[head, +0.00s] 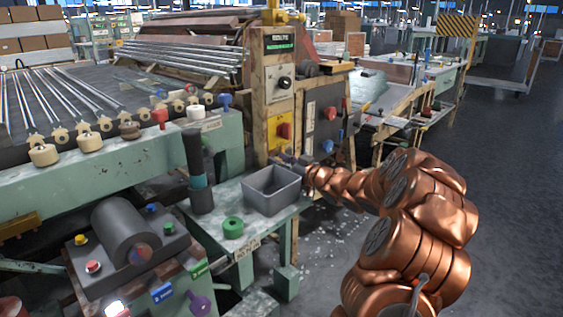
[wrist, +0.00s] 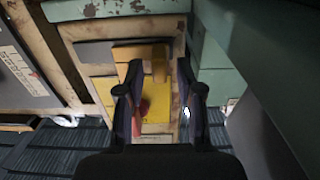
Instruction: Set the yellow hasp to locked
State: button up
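An orange-yellow piece, which looks like the yellow hasp (wrist: 159,62), shows straight ahead in the wrist view on the front of a worn wooden-framed cabinet. My gripper (wrist: 158,72) is open, with its two dark fingertips apart on either side of the hasp in the picture. I cannot tell whether they touch it. A red part (wrist: 140,112) on a yellow plate (wrist: 156,127) shows lower between the fingers. In the head view my gripper (head: 283,159) is small at the cabinet's lower front, and I cannot make out the hasp there.
A grey bin (head: 271,203) stands on a green side table just below my gripper. A dark upright cylinder (head: 197,172) and a green ring (head: 233,227) are left of it. A dark control panel (head: 325,118) is to the right. Open floor lies at far right.

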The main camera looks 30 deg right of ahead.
aim_at(278, 153)
grip_shut()
jog(key=shift+d, duration=0.1)
dwell(0.4)
jog(key=shift+w+d+r+p, duration=0.15)
jog(key=shift+d+r+p, duration=0.1)
jog(key=shift+d+p, duration=0.7)
jog(key=shift+w+d+f+p, duration=0.1)
jog(key=shift+d+p, duration=0.3)
jog(key=shift+p, duration=0.5)
jog(key=shift+o, duration=0.5)
grip_release()
jog(key=shift+d, duration=0.15)
jog(key=shift+o, duration=0.3)
jog(key=shift+f, duration=0.1)
